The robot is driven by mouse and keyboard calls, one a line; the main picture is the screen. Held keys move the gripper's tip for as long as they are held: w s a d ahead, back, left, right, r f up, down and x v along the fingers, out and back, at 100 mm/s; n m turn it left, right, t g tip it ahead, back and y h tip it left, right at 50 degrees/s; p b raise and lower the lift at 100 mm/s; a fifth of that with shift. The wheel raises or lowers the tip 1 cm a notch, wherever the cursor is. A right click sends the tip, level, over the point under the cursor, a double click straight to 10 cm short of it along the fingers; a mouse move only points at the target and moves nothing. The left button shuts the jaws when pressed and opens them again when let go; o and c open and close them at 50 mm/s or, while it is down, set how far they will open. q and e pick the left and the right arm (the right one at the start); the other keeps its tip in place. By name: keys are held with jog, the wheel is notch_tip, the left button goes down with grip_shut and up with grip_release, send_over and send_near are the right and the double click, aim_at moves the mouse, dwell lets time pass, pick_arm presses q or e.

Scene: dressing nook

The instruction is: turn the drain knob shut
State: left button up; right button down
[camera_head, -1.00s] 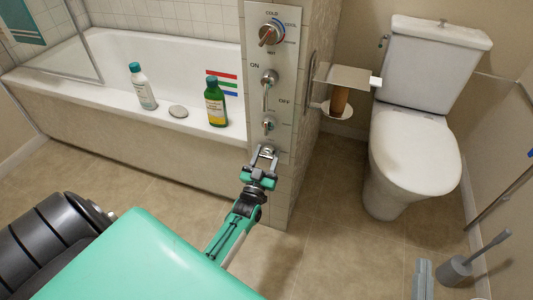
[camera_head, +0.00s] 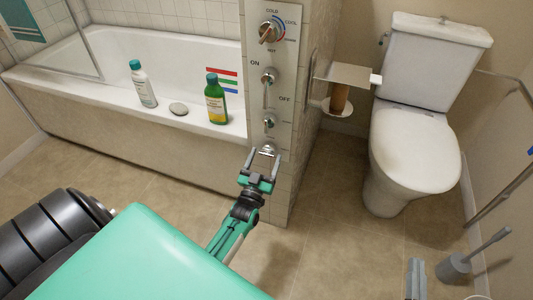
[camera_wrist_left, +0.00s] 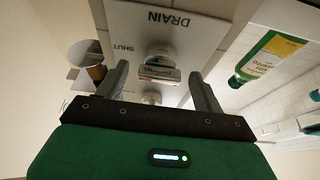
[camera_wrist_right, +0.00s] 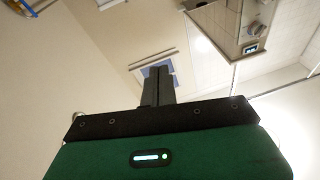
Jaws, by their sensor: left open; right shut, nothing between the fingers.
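The drain knob (camera_head: 268,149) is the lowest knob on the grey control panel at the tub's end. In the left wrist view the knob (camera_wrist_left: 160,71) lies by the printed words DRAIN and SHUT, with its bar running roughly across the picture. I cannot tell for sure which setting it points to. My left gripper (camera_head: 263,160) is open just in front of and below the knob. In its wrist view the knob shows between the fingertips, apart from them. My right gripper (camera_head: 416,264) is shut and empty, low at the right, away from the panel.
Other controls sit above on the panel (camera_head: 286,100). A paper holder (camera_head: 345,75), toilet (camera_head: 415,140) and toilet brush (camera_head: 455,268) are at the right.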

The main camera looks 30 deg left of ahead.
pick_arm(q)
jog(key=v, duration=1.1)
jog(key=shift+s+p, duration=0.35)
jog(key=shift+p, duration=0.1)
pick_arm(e)
jog(key=f+g, duration=0.1)
jog(key=s+a+f+g, duration=0.1)
jog(key=f, duration=0.1)
jog(key=s+f+g, duration=0.1)
jog(key=f, duration=0.1)
jog(key=shift+a+f, duration=0.1)
jog(key=shift+a, duration=0.1)
pick_arm(q)
jog(key=shift+d, duration=0.2)
